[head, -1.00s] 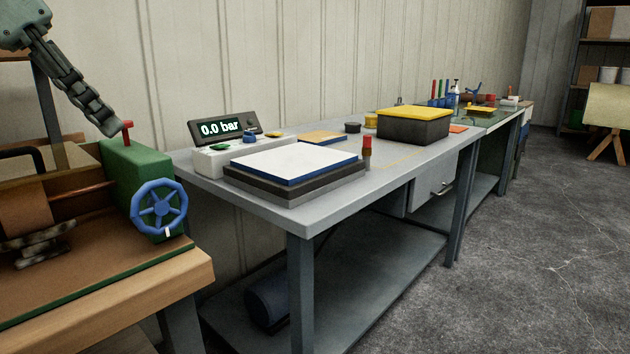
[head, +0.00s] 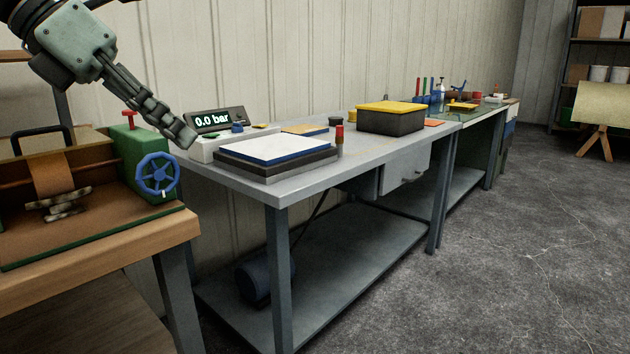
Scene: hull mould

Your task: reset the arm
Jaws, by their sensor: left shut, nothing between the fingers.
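My left gripper (head: 188,139) comes in from the upper left of the head view. Its fingers are shut with nothing between them. It points down and to the right, in the air, and its tips overlap the left end of the white box with the gauge display (head: 215,121) in the picture. I cannot tell how far apart they are in depth. The display reads 0.0 bar. My right gripper is not in view.
A green machine with a blue handwheel (head: 157,174) stands on the wooden bench (head: 150,236) at left. The grey table (head: 290,188) holds a white-topped slab (head: 275,148) and a black box with a yellow lid (head: 390,118). The floor (head: 480,270) at right is clear.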

